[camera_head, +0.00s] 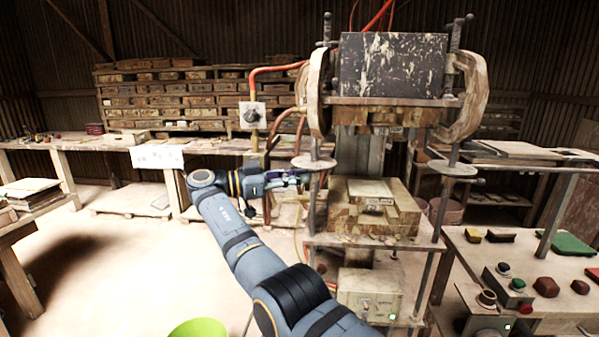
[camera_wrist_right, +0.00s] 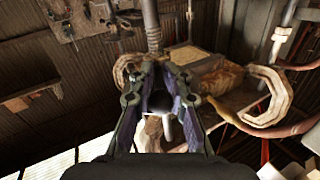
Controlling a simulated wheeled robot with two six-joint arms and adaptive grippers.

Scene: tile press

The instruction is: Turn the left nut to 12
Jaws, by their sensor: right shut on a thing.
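The press has a left upright rod with a pale round disc (camera_head: 313,163) on it and a matching right disc (camera_head: 452,168). My right gripper (camera_head: 303,179) reaches in from the left, just below the left disc, at the left rod. In the right wrist view, its purple-padded fingers (camera_wrist_right: 163,97) are shut on the left nut, which is mostly hidden between them. The threaded rod (camera_wrist_right: 152,30) extends beyond the fingertips. No number or mark on the nut is readable. My left gripper is not in view.
The press's stepped block (camera_head: 370,210) stands right of my right gripper. A dark speckled plate (camera_head: 393,65) is above. A control box (camera_head: 367,292) sits low in front. A side table (camera_head: 530,255) with buttons and coloured pieces is at right. Open floor lies left.

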